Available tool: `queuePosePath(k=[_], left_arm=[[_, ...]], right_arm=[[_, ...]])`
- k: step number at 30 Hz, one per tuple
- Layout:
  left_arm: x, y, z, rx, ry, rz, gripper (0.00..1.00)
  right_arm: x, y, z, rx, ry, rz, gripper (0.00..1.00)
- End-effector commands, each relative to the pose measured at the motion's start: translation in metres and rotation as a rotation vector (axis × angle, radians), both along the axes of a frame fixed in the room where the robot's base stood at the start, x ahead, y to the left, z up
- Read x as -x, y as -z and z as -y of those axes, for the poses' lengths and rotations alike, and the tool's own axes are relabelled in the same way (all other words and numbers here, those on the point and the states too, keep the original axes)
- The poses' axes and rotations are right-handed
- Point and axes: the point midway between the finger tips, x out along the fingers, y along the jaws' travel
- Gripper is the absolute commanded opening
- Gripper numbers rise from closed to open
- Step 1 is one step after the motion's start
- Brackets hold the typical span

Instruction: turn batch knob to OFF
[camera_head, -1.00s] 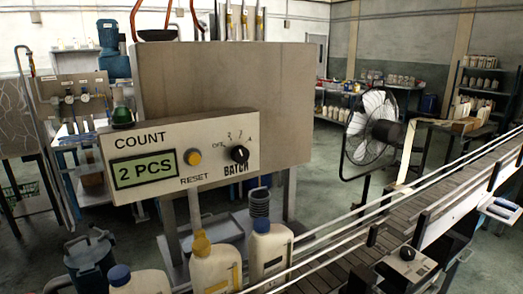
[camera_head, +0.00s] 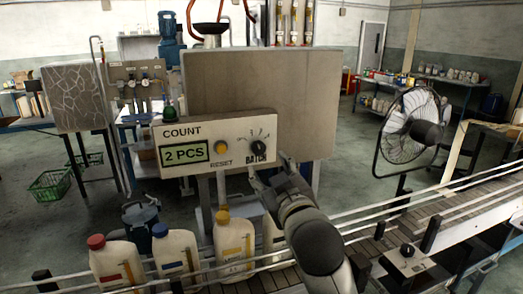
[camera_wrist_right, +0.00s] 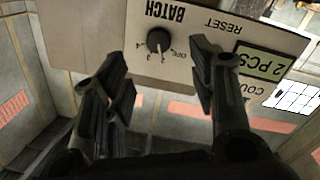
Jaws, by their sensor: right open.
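The black batch knob (camera_head: 262,158) is on the right end of the white count panel (camera_head: 225,132), above the word BATCH. In the right wrist view the panel is upside down and the knob (camera_wrist_right: 159,40) shows whole, with OFF and several numbers around it. Its light pointer mark seems to face the numbers near 2, but I cannot tell exactly. My right gripper (camera_head: 270,170) is open and empty, just in front of and below the knob. In the wrist view its fingers (camera_wrist_right: 160,78) stand apart on either side of the knob's line, not touching it. My left gripper is not in view.
The panel has a yellow reset button (camera_head: 221,147) and a green display (camera_head: 184,153) reading 2 PCS. Bottles (camera_head: 176,250) stand on the conveyor (camera_head: 420,216) below. A fan (camera_head: 410,128) stands at right. A grey cabinet (camera_head: 262,84) rises behind the panel.

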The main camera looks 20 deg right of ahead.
Motion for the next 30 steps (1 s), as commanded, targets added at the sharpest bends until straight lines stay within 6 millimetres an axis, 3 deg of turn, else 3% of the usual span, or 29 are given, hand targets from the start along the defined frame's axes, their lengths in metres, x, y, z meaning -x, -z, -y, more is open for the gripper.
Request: queuePosePath(k=[5, 18, 24, 30], left_arm=[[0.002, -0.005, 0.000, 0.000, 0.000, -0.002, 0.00], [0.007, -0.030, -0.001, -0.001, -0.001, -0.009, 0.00], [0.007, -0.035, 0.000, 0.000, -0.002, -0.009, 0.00], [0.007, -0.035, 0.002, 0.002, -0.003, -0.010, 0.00]], right_arm=[[-0.012, -0.007, 0.000, 0.003, 0.001, 0.009, 0.52], [-0.085, -0.006, 0.004, 0.003, -0.001, 0.006, 0.52], [-0.103, -0.005, 0.005, 0.002, 0.000, 0.008, 0.52], [-0.107, -0.004, 0.005, 0.001, -0.001, 0.008, 0.52]])
